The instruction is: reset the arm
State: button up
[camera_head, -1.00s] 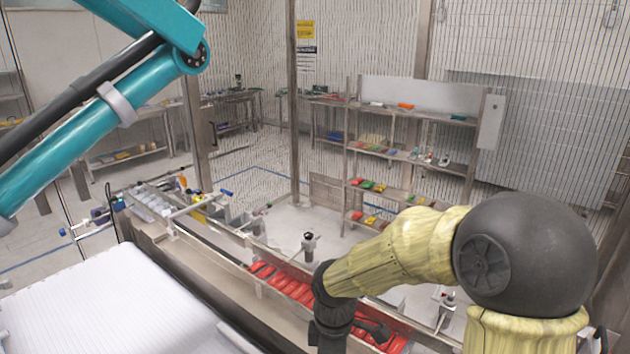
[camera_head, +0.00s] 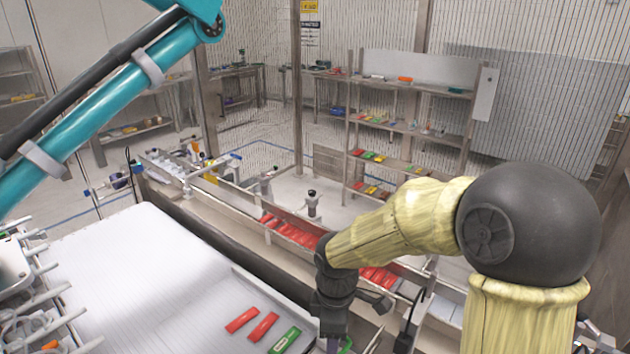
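My arm, with a yellow sleeve and a large black joint, reaches in from the lower right. Two red packets (camera_head: 263,327) and a green packet (camera_head: 285,341) lie on the belt, left of my gripper.
A teal arm (camera_head: 110,95) crosses the upper left. A row of red packets (camera_head: 290,230) lies in the channel behind the belt, partly hidden by my arm. A shelf unit (camera_head: 410,125) stands behind. White rods and clear cups (camera_head: 30,290) are at lower left.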

jog(key=s+d+m+t, duration=0.2)
jog(key=s+d+m, duration=0.4)
jog(key=d+m, duration=0.5)
jog(key=m, duration=0.5)
jog(key=shift+s+d+m+t, duration=0.3)
jog(key=shift+s, duration=0.05)
